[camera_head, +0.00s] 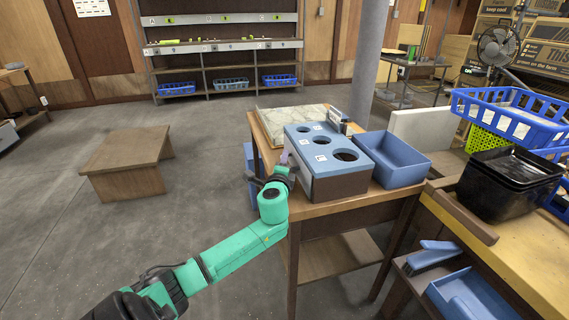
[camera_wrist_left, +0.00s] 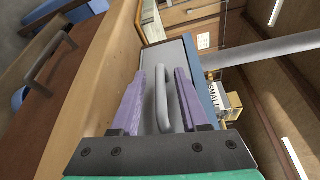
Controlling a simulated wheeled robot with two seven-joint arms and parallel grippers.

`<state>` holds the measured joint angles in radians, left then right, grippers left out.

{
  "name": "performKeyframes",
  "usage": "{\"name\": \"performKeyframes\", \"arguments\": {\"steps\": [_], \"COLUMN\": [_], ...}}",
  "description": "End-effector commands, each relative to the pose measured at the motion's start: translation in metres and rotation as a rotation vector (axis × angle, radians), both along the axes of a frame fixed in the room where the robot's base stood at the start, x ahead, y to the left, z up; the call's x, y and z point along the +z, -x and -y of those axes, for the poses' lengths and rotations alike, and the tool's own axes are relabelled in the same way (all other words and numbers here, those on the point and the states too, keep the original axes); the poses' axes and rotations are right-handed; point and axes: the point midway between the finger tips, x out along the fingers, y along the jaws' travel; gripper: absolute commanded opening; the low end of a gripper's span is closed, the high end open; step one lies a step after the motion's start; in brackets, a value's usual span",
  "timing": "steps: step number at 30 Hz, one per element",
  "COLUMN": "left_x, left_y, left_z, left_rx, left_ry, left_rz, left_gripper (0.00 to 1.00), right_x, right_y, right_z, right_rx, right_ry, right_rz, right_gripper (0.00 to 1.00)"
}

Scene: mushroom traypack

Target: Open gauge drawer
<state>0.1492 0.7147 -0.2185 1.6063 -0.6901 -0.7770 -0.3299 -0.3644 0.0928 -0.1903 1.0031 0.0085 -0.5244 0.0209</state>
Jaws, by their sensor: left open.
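The gauge box (camera_head: 345,183) stands on the small wooden table, with a blue top holding three round holes. In the left wrist view a grey panel (camera_wrist_left: 176,53) carries a grey bar handle (camera_wrist_left: 163,98). My left gripper (camera_head: 283,160) is at the box's left side in the head view. In the left wrist view its purple fingers (camera_wrist_left: 159,75) are open, one on each side of the handle. I cannot tell whether they touch it. No opening at the panel's edges shows. The drawer's front is hidden in the head view. My right gripper is not in view.
A blue bin (camera_head: 405,160) sits right of the gauge box, and a marbled board (camera_head: 290,115) lies behind it. Black trays (camera_head: 510,185) and a blue crate (camera_head: 510,112) stand on the right bench. The floor left of the table is clear up to a low wooden stand (camera_head: 125,150).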

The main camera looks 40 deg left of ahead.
Motion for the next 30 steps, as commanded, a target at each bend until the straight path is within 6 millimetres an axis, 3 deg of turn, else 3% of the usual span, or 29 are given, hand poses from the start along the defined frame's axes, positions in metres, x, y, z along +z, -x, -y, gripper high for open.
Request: {"name": "performKeyframes", "arguments": {"steps": [9, 10, 13, 30], "left_x": [-0.0009, -0.0009, -0.0010, -0.0036], "left_y": [-0.0068, -0.0067, -0.0065, -0.0063], "left_z": [-0.0042, -0.0041, -0.0041, -0.0036], "left_rx": [-0.001, -0.001, -0.001, -0.001], "left_ry": [0.002, 0.002, 0.002, 0.004], "left_rz": [0.000, 0.000, 0.000, -0.005], "left_gripper": [0.45, 0.37, 0.00, 0.00], "right_x": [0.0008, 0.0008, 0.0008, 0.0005], "right_y": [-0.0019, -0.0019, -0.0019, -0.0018], "right_z": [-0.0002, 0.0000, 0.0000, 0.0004], "right_rx": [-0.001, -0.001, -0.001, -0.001], "right_ry": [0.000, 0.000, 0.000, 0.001], "right_rz": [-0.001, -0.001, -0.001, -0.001], "right_gripper": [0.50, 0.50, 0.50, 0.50]}}
